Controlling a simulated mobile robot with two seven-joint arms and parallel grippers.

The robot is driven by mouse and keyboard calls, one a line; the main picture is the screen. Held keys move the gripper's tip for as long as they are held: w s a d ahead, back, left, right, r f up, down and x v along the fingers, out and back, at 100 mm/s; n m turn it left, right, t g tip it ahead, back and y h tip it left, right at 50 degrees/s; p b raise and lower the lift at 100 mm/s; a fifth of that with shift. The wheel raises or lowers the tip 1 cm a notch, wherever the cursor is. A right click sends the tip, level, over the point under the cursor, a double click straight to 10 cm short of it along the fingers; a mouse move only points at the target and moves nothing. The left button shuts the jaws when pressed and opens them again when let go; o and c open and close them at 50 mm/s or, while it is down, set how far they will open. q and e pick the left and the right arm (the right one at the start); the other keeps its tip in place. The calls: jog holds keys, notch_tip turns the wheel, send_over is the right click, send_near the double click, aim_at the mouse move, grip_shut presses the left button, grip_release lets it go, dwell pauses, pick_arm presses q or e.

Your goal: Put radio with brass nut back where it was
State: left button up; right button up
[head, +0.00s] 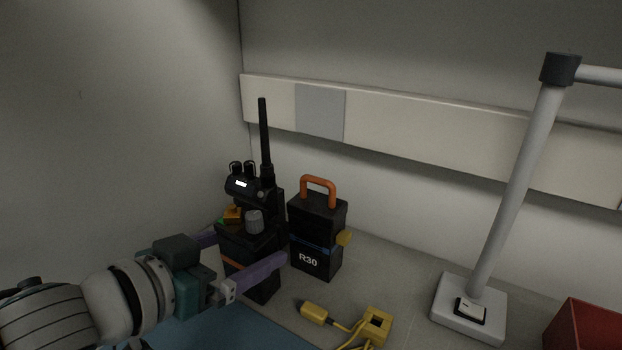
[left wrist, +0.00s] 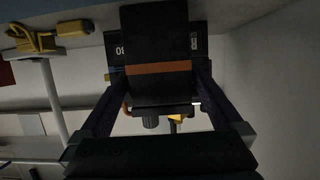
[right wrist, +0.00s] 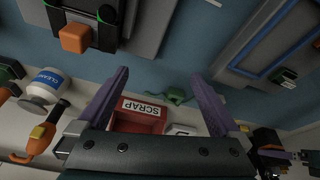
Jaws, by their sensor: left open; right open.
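A black radio body with an orange band (head: 233,264) stands at the back left, between the fingers of my left gripper (head: 250,248). A grey knob (head: 254,221) and an orange-brass piece (head: 233,214) show at its top; I cannot tell whether that piece is the brass nut. In the left wrist view the banded body (left wrist: 158,68) sits between the two purple fingers, which are apart; contact is unclear. My right gripper (right wrist: 160,85) is open and empty in the right wrist view.
A black R30 unit (head: 318,236) with an orange handle stands close right of the left gripper. A yellow cabled connector (head: 376,326), a white post base (head: 466,309) and a red box (head: 590,330) lie farther right. The right wrist view shows a red SCRAP bin (right wrist: 137,119).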

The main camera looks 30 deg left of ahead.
pick_arm(q)
jog(key=s+g, duration=0.2)
jog(key=s, duration=0.2)
jog(key=s+d+r+g+y+p, duration=0.1)
jog(key=s+g, duration=0.1)
jog(key=s, duration=0.3)
jog(key=s+d+g+y, duration=0.1)
jog(key=s+g, duration=0.1)
jog(key=s, duration=0.3)
jog(key=shift+s+d+r+n+g+p, duration=0.1)
jog(key=shift+d+r+n+g+p, duration=0.2)
jog(key=shift+r+n+g, duration=0.1)
jog(key=s+d+m+g+h, duration=0.1)
jog(key=s+d+g, duration=0.2)
jog(key=s, duration=0.2)
jog(key=shift+s+d+r+m+g, duration=0.3)
jog(key=shift+d+m, duration=0.1)
notch_tip(320, 180, up, 49)
jog(key=p, duration=4.9)
jog(key=shift+r, duration=0.2)
